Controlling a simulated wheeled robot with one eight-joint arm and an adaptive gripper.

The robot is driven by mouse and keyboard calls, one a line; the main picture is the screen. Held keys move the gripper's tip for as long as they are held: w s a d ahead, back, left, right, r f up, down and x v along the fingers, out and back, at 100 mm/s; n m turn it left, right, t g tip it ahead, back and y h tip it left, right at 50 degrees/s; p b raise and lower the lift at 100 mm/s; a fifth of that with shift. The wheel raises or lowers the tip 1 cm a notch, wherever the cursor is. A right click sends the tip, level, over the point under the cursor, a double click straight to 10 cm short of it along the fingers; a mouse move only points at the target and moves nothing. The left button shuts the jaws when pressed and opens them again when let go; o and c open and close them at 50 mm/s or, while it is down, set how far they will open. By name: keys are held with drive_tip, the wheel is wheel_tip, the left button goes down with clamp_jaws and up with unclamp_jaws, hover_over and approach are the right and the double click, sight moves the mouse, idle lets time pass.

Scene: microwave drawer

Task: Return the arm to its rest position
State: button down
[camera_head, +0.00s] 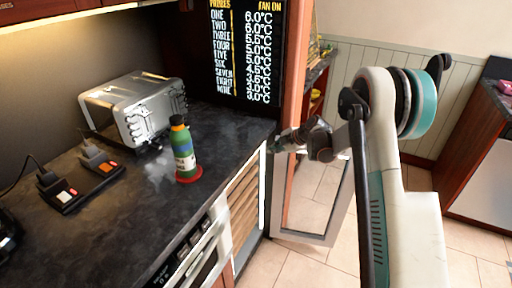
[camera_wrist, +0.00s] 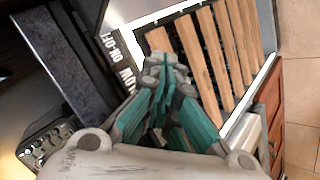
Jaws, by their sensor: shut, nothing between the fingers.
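My gripper (camera_head: 275,147) is at the end of my bent arm, beside the counter's right end in the head view. In the wrist view my gripper (camera_wrist: 165,65) shows teal-sided fingers drawn together, with nothing visible held. It is in front of a wooden slatted front (camera_wrist: 205,70) with a white frame, and I cannot tell whether it touches it. The same slatted front (camera_head: 245,200) shows under the counter in the head view.
A glass-paned door (camera_head: 318,205) stands open beside the slatted unit, close below my gripper. The dark counter (camera_head: 125,205) holds a toaster (camera_head: 130,108), a green bottle (camera_head: 183,150) and a socket block (camera_head: 82,187). Open tiled floor (camera_head: 340,262) lies at the right.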

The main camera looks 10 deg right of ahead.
drive_tip(key=shift+s+d, duration=0.1)
drive_tip(key=shift+d, duration=0.1)
drive_tip(key=s+a+r+m+h, duration=0.3)
drive_tip(key=s+r+m, duration=0.7)
drive_tip(key=s+r, duration=1.1)
drive_tip(key=s+d+m+h, duration=0.2)
drive_tip(key=s+m, duration=0.8)
drive_tip(key=s, duration=1.6)
drive_tip(key=shift+f+m+t+h, duration=0.3)
drive_tip(key=shift+m+h, duration=0.1)
drive_tip(key=shift+h, duration=0.1)
